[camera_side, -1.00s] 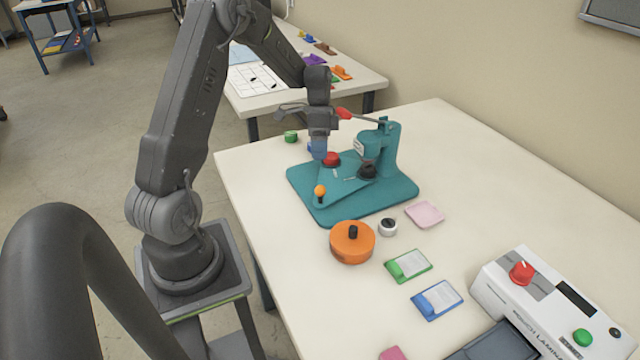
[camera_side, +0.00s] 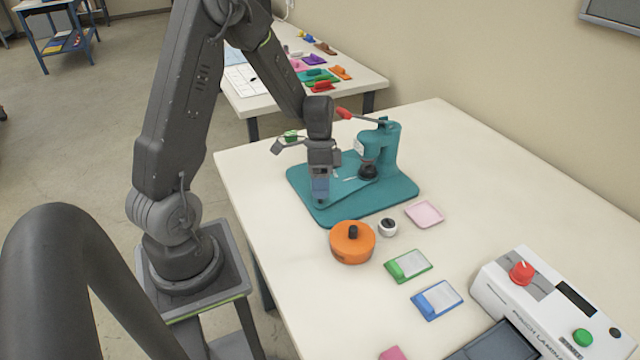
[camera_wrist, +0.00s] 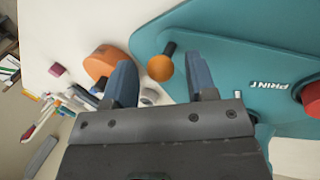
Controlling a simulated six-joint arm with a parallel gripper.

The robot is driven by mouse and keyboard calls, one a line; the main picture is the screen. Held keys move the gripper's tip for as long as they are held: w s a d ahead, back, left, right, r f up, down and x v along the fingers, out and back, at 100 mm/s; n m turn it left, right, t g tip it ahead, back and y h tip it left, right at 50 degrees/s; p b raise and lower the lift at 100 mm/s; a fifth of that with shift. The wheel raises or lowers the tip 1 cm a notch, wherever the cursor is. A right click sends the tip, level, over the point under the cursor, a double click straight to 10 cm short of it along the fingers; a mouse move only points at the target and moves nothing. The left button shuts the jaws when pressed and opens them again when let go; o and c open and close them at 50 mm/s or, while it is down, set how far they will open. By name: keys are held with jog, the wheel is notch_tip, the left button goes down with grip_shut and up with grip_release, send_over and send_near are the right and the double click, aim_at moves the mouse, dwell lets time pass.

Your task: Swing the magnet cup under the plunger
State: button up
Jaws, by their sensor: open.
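The teal press (camera_side: 392,150) stands on a teal base (camera_side: 400,190) with a swinging plate. A dark round part (camera_side: 368,171) sits under the press head; I cannot tell cup from plunger there. In the wrist view a red round part (camera_wrist: 312,97) is at the right edge, near the printed word PRINT. No label in view says magnet. An orange ball knob (camera_wrist: 160,68) on a short black stem sits between my open fingers, with gaps on both sides. My gripper (camera_side: 320,198) points down at the plate's front-left end and hides the knob in the side view.
A red-tipped lever (camera_side: 344,113) sticks out from the press top. In front stand an orange round tool (camera_side: 352,244), a small white pot (camera_side: 388,227) and a pink pad (camera_side: 424,214). A white laminator (camera_side: 540,300) is at right. The back-right tabletop is clear.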

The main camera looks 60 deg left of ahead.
jog(key=shift+c, duration=0.2)
grip_shut()
jog(key=shift+w+d+n+t, duration=0.3)
jog(key=shift+w+d+n, duration=0.1)
jog(key=shift+n, duration=0.3)
jog(key=shift+o, duration=0.2)
grip_release()
jog(key=shift+r, duration=0.1)
jog(key=s+v, duration=0.1)
jog(key=v, duration=0.4)
jog(key=w+a, duration=0.4)
jog(key=a, duration=0.7)
jog(key=shift+w+a, duration=0.25)
jog(key=shift+w, duration=0.05)
